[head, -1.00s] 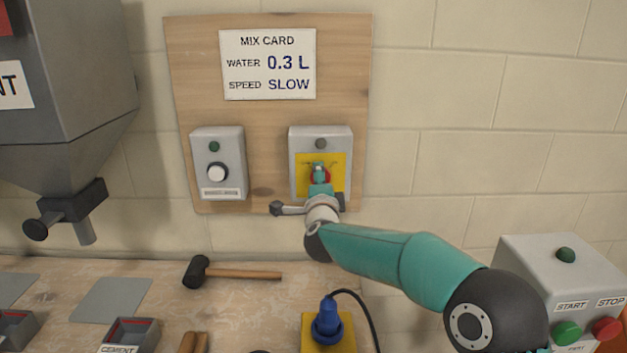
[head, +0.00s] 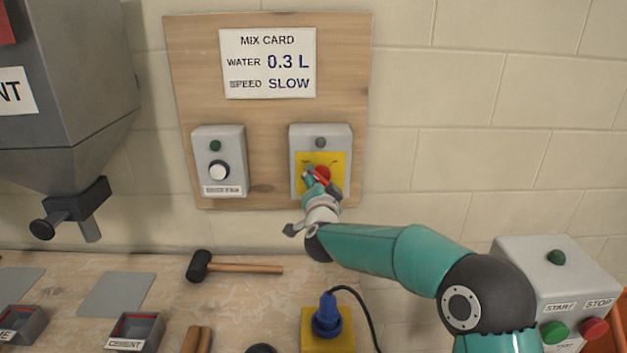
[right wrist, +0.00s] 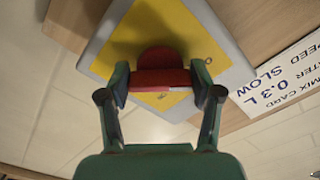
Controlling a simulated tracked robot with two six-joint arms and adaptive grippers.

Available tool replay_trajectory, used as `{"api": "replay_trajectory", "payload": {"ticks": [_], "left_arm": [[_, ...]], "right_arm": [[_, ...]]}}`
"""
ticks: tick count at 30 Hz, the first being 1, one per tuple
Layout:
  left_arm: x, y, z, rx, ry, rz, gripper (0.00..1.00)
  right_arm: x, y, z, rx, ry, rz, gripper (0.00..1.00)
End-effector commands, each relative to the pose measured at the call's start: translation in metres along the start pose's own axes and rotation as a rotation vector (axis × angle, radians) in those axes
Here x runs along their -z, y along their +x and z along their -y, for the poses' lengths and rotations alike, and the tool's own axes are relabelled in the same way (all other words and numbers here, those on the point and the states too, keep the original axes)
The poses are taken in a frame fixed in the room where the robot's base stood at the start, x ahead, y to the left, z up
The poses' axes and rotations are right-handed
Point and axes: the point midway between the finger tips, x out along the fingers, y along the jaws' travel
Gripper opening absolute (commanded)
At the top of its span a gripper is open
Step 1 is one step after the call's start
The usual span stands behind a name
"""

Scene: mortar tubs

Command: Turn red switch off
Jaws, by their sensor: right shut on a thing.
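The red switch (head: 322,173) is a rotary knob on a yellow plate (head: 335,160) of a grey box (head: 343,137), mounted on the wooden board. My right gripper (head: 314,179) is at the knob, tilted to the left in the head view. In the right wrist view the red switch (right wrist: 160,78) sits between the two fingers of the right gripper (right wrist: 161,86), which is shut on its handle. Part of the knob is hidden by the fingers in the head view. My left gripper is not in view.
A second grey box (head: 218,145) with a white knob is left of the switch. A mix card (head: 267,63) hangs above. A mallet (head: 235,268), a blue plug (head: 327,316) and small tubs (head: 136,330) are on the bench below. A start/stop box (head: 557,285) stands at right.

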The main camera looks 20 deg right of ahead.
Motion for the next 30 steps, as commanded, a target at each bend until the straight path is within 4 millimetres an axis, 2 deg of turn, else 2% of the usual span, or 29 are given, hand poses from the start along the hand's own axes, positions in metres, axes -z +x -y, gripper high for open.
{"api": "replay_trajectory", "payload": {"ticks": [14,15,19,30], "left_arm": [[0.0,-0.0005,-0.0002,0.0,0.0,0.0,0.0],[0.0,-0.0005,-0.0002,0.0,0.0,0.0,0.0],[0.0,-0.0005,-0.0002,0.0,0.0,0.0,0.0],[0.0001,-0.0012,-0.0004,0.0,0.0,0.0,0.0]], "right_arm": [[-0.0016,0.0003,-0.0022,-0.003,-0.022,0.002,0.3],[-0.0015,0.0003,-0.0022,-0.003,-0.022,0.002,0.68],[-0.001,0.0003,-0.0014,-0.002,-0.021,0.001,0.89],[0.0003,-0.001,0.0004,0.001,-0.018,-0.001,0.9]]}}
